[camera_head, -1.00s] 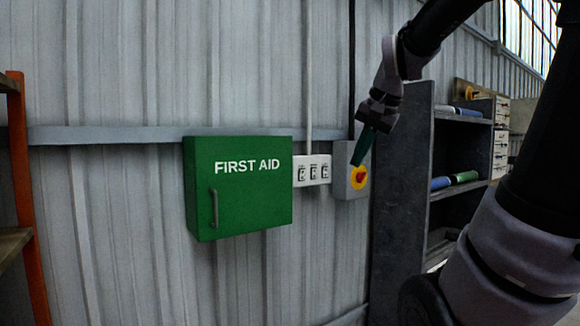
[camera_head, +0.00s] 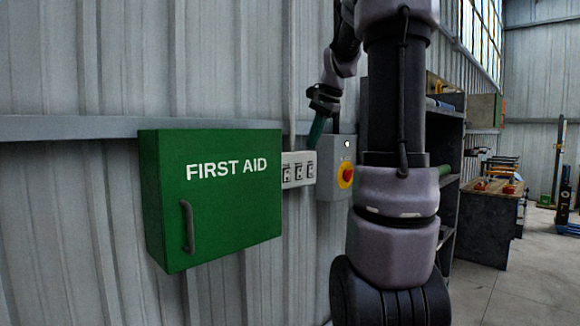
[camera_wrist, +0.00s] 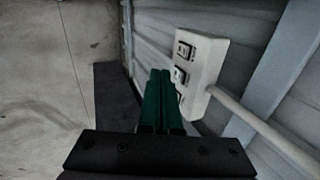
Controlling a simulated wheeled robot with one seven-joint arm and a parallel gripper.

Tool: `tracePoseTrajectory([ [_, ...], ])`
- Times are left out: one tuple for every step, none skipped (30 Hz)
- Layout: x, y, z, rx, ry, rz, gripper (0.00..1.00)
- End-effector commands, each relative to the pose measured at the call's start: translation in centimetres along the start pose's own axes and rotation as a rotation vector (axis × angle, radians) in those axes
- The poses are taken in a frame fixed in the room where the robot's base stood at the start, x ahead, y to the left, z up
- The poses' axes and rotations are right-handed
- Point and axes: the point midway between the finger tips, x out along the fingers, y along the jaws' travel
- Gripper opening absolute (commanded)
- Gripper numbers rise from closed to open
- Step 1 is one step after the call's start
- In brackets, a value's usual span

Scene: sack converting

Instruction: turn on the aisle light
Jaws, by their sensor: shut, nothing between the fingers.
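A white switch panel (camera_head: 298,169) with three dark rocker switches in a row is on the corrugated wall, right of the first aid box. The fingers (camera_wrist: 160,75) also show shut in the wrist view. I cannot tell whether the fingertips touch the panel. The labels on the switches are too small to read.
A green first aid box (camera_head: 212,198) juts from the wall at left. A grey box with a red and yellow knob (camera_head: 346,174) is just right of the panel. Dark shelving (camera_head: 445,150) and a workbench (camera_head: 488,215) stand further right, with open floor (camera_head: 540,270).

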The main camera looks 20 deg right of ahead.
Motion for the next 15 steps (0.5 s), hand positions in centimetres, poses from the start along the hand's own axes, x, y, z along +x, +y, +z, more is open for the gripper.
tracePoseTrajectory([
  [0.0, 0.0, 0.0, -0.001, 0.0, 0.0, 0.0],
  [0.0, 0.0, 0.0, -0.001, 0.0, 0.0, 0.0],
  [0.1, 0.0, 0.0, -0.001, 0.0, 0.0, 0.0],
  [0.2, 0.0, 0.0, -0.001, -0.001, 0.0, 0.0],
  [0.4, 0.0, 0.0, -0.001, -0.001, 0.0, 0.0],
  [0.8, 0.0, 0.0, -0.002, -0.001, 0.0, 0.0],
  [1.1, 0.0, 0.1, -0.001, -0.002, 0.001, 0.0],
  [1.5, 0.0, 0.1, -0.001, -0.003, 0.001, 0.0],
  [2.1, 0.0, 0.1, -0.001, -0.002, 0.002, 0.0],
  [2.7, 0.1, 0.1, -0.001, -0.003, 0.003, 0.0],
  [3.2, 0.0, 0.1, -0.001, -0.002, 0.002, 0.0],
  [4.1, 0.1, 0.1, -0.001, -0.004, 0.003, 0.0],
  [4.8, 0.1, 0.1, -0.001, -0.004, 0.004, 0.0],
  [5.4, 0.1, 0.1, -0.002, -0.003, 0.003, 0.0],
  [6.3, 0.0, 0.1, -0.001, -0.004, 0.003, 0.0],
])
